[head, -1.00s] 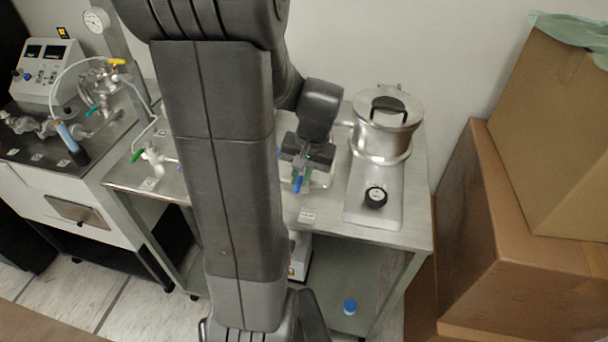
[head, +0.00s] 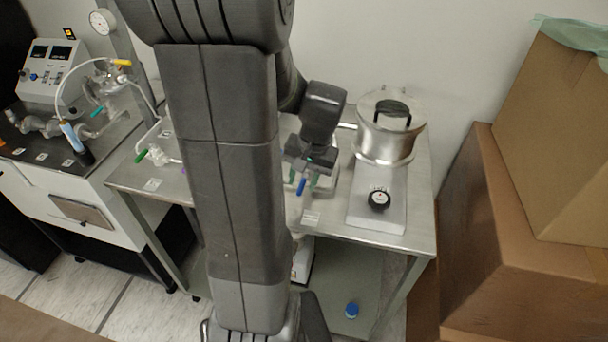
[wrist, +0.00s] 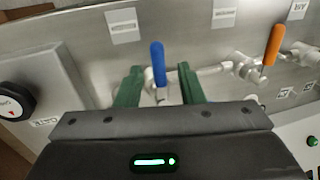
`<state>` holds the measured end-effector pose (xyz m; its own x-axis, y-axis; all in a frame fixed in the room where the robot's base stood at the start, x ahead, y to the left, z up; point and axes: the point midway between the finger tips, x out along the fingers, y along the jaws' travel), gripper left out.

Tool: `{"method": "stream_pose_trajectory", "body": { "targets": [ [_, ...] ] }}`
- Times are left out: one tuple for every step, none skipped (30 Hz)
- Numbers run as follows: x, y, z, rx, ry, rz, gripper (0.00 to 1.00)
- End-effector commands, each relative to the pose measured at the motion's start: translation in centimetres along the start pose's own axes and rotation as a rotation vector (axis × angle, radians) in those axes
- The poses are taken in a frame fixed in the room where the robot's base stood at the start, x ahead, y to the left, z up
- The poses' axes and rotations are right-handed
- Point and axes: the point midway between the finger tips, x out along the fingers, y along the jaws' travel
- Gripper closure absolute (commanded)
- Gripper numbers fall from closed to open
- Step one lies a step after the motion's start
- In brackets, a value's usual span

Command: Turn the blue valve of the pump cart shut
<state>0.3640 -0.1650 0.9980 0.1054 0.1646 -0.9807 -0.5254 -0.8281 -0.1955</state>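The blue valve handle (wrist: 158,62) sits on a pale pipe fitting and points up in the wrist view, towards the cart's labelled edge. My gripper (wrist: 160,70) is open, with one green finger on each side of the blue handle and a gap visible on both sides. In the head view the blue handle (head: 301,187) shows just below my gripper (head: 303,179), over the pump cart (head: 385,241). The valve body is partly hidden by my gripper.
An orange handle (wrist: 272,45) is on the same pipe line to the right in the wrist view. A metal pot (head: 388,135) and a black gauge knob (head: 380,201) stand right of my gripper. Cardboard boxes (head: 500,220) stand beside the cart.

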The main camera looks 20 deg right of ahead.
Motion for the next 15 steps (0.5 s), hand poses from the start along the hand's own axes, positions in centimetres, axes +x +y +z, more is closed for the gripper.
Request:
{"method": "stream_pose_trajectory", "body": {
  "targets": [
    [-0.1, 0.0, 0.0, 0.000, 0.000, 0.000, 0.65],
    [-0.2, 0.0, 0.0, 0.000, 0.001, 0.000, 0.65],
    [-0.5, 0.0, 0.0, 0.000, 0.001, 0.000, 0.65],
    [-0.8, 0.0, -0.1, 0.000, 0.003, -0.001, 0.65],
    [-1.2, 0.0, -0.1, 0.000, 0.004, -0.001, 0.65],
    [-1.8, 0.0, -0.1, 0.000, 0.004, -0.001, 0.65],
    [-2.4, 0.0, -0.1, 0.001, 0.006, -0.001, 0.65],
    [-3.0, 0.0, -0.1, 0.001, 0.006, -0.001, 0.65],
    [-3.9, 0.0, -0.1, 0.001, 0.006, 0.000, 0.65],
    [-4.6, 0.0, -0.2, 0.000, 0.008, 0.000, 0.65],
    [-5.3, 0.0, -0.1, 0.000, 0.007, 0.000, 0.65],
    [-6.3, 0.0, -0.1, 0.000, 0.007, 0.000, 0.65],
    [-7.0, 0.0, -0.1, 0.000, 0.008, 0.000, 0.65],
    [-7.7, 0.0, -0.1, 0.000, 0.007, 0.000, 0.65],
    [-8.6, 0.0, -0.1, 0.001, 0.008, -0.001, 0.65]
  ]
}}
